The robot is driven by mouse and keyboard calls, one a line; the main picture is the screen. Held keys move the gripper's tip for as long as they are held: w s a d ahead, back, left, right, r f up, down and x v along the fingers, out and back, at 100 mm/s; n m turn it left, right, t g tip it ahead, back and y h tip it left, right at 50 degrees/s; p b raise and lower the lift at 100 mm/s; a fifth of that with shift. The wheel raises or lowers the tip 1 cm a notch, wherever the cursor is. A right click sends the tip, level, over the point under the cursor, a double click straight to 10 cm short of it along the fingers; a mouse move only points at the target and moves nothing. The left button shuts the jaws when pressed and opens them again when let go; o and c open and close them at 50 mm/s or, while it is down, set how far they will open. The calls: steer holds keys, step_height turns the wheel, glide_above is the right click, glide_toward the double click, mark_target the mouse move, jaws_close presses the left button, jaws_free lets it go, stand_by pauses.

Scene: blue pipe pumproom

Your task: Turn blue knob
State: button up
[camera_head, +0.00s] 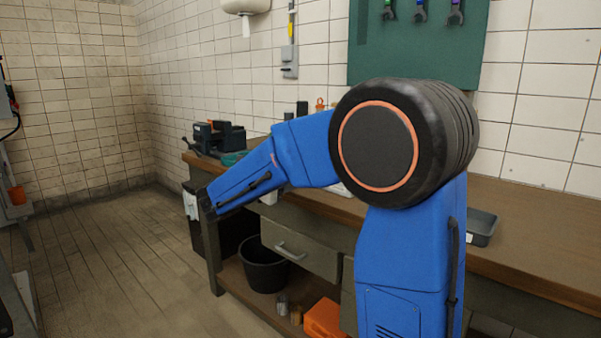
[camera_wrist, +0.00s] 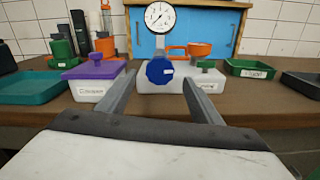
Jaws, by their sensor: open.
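The blue knob (camera_wrist: 160,71) is a faceted disc on the front of a white block (camera_wrist: 148,83) on the bench, in the middle of the wrist view. My gripper (camera_wrist: 155,85) is open, with its two grey fingers spread to the left and right of the knob. The wrist view does not show clearly whether either finger touches it. A round white gauge (camera_wrist: 160,17) stands above and behind the knob. In the head view my blue arm reaches over the bench; the gripper and the knob are not visible there.
The head view shows a vise (camera_head: 218,138) on the bench (camera_head: 520,235) and open floor at left.

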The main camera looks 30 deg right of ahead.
steer(key=shift+x, duration=2.4)
steer(key=c, duration=1.1)
steer(key=shift+o, duration=0.2)
steer(key=shift+m, duration=0.3)
